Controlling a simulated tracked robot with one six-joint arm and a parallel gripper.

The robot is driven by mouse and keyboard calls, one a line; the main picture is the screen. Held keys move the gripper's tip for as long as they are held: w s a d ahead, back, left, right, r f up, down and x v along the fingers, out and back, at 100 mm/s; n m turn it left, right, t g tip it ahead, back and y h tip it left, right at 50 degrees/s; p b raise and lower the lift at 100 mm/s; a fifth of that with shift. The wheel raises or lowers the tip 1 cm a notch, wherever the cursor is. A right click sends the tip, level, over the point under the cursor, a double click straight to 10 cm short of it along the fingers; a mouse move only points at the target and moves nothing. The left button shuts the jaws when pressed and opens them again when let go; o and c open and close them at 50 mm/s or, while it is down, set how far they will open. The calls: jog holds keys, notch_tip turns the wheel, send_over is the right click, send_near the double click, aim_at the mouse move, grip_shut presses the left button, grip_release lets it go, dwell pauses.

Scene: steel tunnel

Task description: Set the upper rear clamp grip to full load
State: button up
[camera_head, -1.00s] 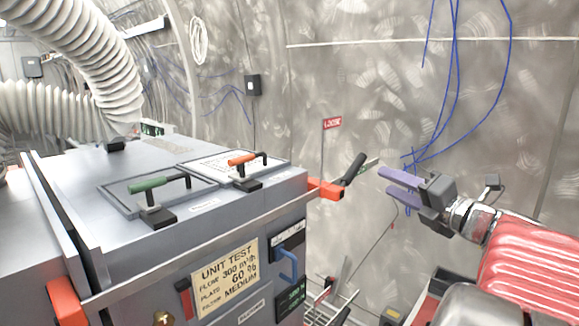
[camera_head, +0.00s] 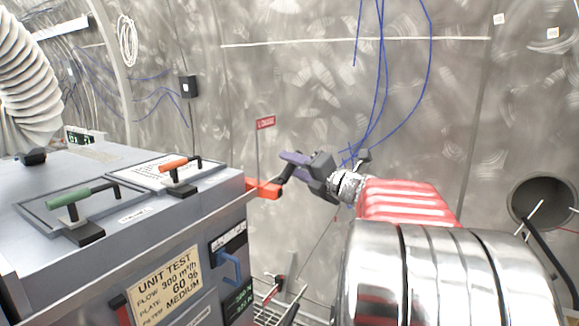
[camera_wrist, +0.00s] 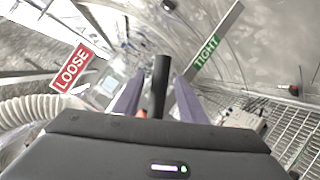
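The clamp grip, a black bar handle, rises from an orange clamp bracket (camera_head: 266,188) at the cabinet's upper right corner. In the wrist view the black grip (camera_wrist: 160,85) stands between the two purple fingers of my gripper (camera_wrist: 157,92), with a visible gap on each side. My gripper is open around the grip; it also shows in the head view (camera_head: 290,163), partly covering the grip. A red LOOSE sign (camera_wrist: 73,68) is left of the grip and a green TIGHT sign (camera_wrist: 207,52) is right of it. The head view shows the LOOSE sign (camera_head: 265,123) above the bracket.
The grey cabinet (camera_head: 150,238) carries a green-handled lid latch (camera_head: 84,196) and an orange-handled one (camera_head: 178,163). A blue handle (camera_head: 231,266) is on its front. A metal grating (camera_wrist: 295,130) lies at right in the wrist view. Blue cables (camera_head: 380,90) hang on the tunnel wall.

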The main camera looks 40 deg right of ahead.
jog(key=shift+w, duration=0.25)
jog(key=shift+c, duration=0.7)
grip_shut()
